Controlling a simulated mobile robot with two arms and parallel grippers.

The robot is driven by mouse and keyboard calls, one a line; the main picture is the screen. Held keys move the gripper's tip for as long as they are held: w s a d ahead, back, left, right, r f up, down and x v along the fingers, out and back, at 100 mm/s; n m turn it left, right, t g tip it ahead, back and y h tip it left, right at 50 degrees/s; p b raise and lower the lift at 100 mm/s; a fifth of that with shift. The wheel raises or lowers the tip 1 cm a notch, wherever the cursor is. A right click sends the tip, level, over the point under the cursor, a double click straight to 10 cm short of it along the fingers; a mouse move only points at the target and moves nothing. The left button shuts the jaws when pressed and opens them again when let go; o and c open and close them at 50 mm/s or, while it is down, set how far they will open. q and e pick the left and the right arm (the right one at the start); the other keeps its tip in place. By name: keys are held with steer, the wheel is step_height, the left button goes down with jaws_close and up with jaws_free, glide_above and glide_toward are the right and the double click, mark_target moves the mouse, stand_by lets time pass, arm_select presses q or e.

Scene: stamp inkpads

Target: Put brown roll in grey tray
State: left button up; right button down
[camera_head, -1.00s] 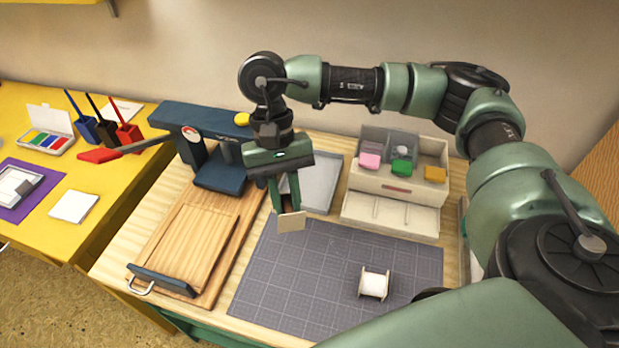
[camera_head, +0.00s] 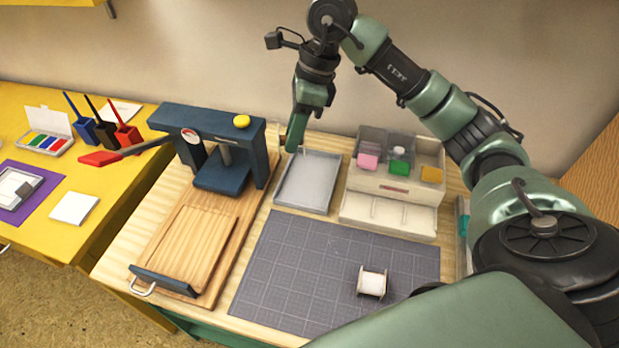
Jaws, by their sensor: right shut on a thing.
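The grey tray (camera_head: 318,171) lies behind the mat, between the press and the drawer box, and looks empty where it shows. My right gripper (camera_head: 294,142) points down at the tray's back left corner and is seen side-on. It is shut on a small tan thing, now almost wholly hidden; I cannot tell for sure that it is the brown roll. A spool with a white winding and tan ends (camera_head: 372,282) lies on the mat, apart from the gripper. My left gripper is not in view.
A blue press (camera_head: 222,150) with a wooden board (camera_head: 185,250) stands left of the tray. A drawer box (camera_head: 395,180) with coloured blocks stands right of it. The grey grid mat (camera_head: 290,270) is mostly clear. A yellow table (camera_head: 35,220) is at far left.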

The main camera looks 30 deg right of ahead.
steer(key=d+m, duration=0.1)
steer(key=m, duration=0.1)
steer(key=d+m, duration=0.1)
steer(key=shift+w+d+r+m+t+h, duration=0.3)
steer(key=shift+w+r+t, duration=0.05)
steer(key=shift+w+t, duration=0.05)
steer(key=shift+d+f, duration=0.1)
steer(key=shift+d, duration=0.05)
steer(key=p, duration=0.2)
glide_toward(300, 198)
steer(key=x, duration=0.5)
steer(key=shift+w+f, duration=0.1)
steer(key=shift+w, duration=0.05)
steer(key=shift+f, duration=0.3)
steer(key=shift+f+b, duration=0.2)
steer(key=shift+b, duration=0.15)
steer(key=c, duration=1.3)
jaws_free()
steer(key=shift+r, duration=0.1)
